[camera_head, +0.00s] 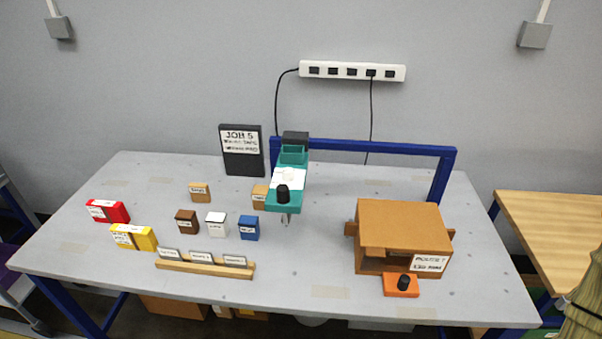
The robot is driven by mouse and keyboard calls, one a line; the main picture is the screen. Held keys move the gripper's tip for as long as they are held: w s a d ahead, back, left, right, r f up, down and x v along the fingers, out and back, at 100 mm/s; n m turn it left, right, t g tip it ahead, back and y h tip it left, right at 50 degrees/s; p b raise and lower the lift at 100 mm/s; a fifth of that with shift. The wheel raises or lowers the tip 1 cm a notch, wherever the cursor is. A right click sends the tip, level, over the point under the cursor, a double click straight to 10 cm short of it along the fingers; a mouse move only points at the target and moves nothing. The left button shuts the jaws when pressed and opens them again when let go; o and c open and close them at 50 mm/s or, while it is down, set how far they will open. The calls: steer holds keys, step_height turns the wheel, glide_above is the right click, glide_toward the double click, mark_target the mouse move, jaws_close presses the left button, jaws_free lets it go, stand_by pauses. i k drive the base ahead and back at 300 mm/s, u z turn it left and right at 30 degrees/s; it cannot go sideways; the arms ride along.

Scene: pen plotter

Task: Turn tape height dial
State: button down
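Two black knobs show in the head view. One black knob (283,193) sits on the front of a teal plotter head (291,157), below a white label. The other black knob (404,283) sits on a small orange block (391,289) at the front of a brown box. I cannot read a label that tells which is the tape height dial. The teal head hangs from a blue gantry (365,146), with a thin tip below it above the table. My gripper is not in view.
The grey table (300,297) holds a brown box (403,225) at right and a black job sign (241,150) at back. Several small coloured blocks and a wooden card rack (205,269) stand at left. A wooden table (555,235) is at far right.

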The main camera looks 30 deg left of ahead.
mark_target(288, 174)
steer(key=u, duration=0.25)
steer(key=k, duration=0.6)
steer(key=u, duration=0.5)
steer(key=k, duration=0.65)
steer(key=i, duration=0.75)
steer(key=u, duration=0.65)
